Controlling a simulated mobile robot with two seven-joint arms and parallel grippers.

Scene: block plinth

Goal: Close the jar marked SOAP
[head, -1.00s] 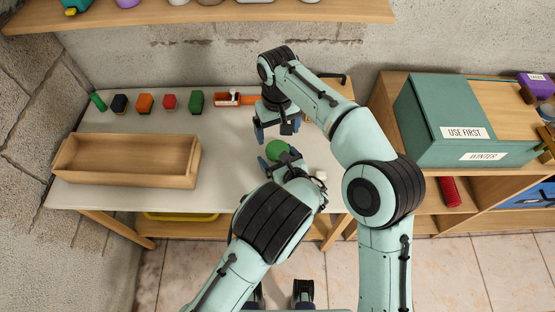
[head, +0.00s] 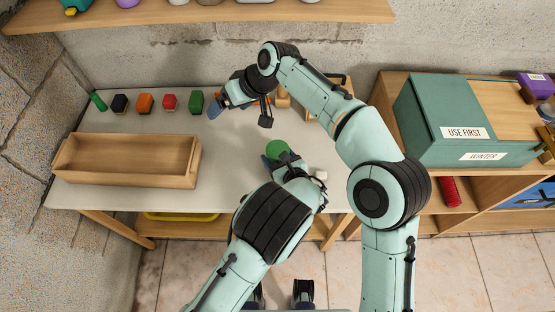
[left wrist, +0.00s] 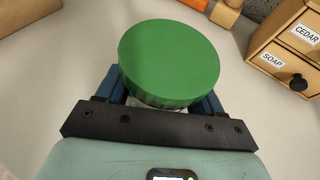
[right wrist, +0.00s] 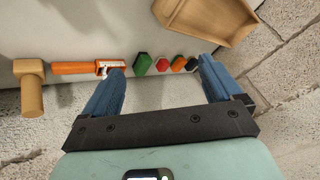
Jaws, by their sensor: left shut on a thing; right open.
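A wide green lid (left wrist: 170,62) covers the top of a pale jar (left wrist: 158,109) in the left wrist view. The lid also shows in the head view (head: 277,148). Whether it is fully seated I cannot tell. My left gripper (head: 279,158) is shut around the jar below the lid. No marking on the jar shows. The word SOAP shows on a drawer of a small wooden cabinet (left wrist: 292,48). My right gripper (head: 240,113) is open and empty, behind and left of the lid; in the right wrist view (right wrist: 162,66) nothing is between its fingers.
An empty wooden tray (head: 128,180) is at the table's left front. Several coloured blocks, including a red one (head: 169,102), stand along the back. An orange tool (right wrist: 82,68) and a wooden peg (right wrist: 32,90) lie near my right gripper. The table's middle is clear.

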